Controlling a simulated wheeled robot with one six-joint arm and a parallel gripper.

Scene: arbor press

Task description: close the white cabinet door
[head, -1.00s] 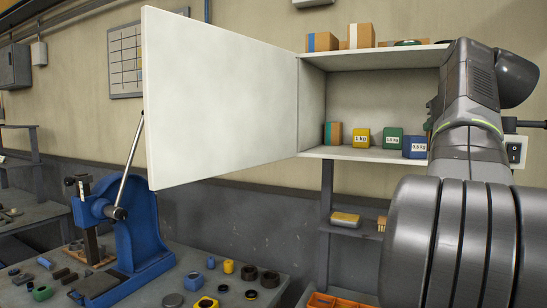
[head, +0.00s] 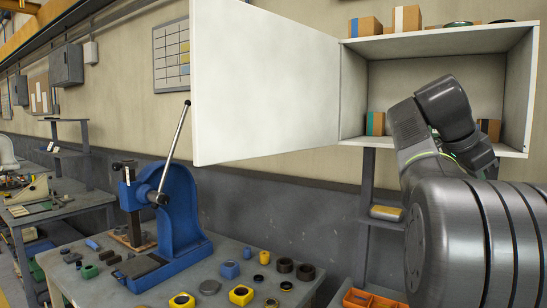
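The white cabinet door (head: 265,85) stands wide open, swung out to the left of the white cabinet (head: 440,43) it is hinged to. The cabinet's open front shows a box with a teal stripe (head: 375,123) inside at the left and another box (head: 490,128) at the right. My arm reaches up at the right, in front of the cabinet opening, and hides the middle of its floor.
A blue arbor press (head: 180,215) with a long lever (head: 175,150) stands on the workbench (head: 225,265), below and left of the door. Several small blocks and rings lie on the bench. Boxes (head: 406,19) sit on top of the cabinet. An orange bin (head: 360,299) is below it.

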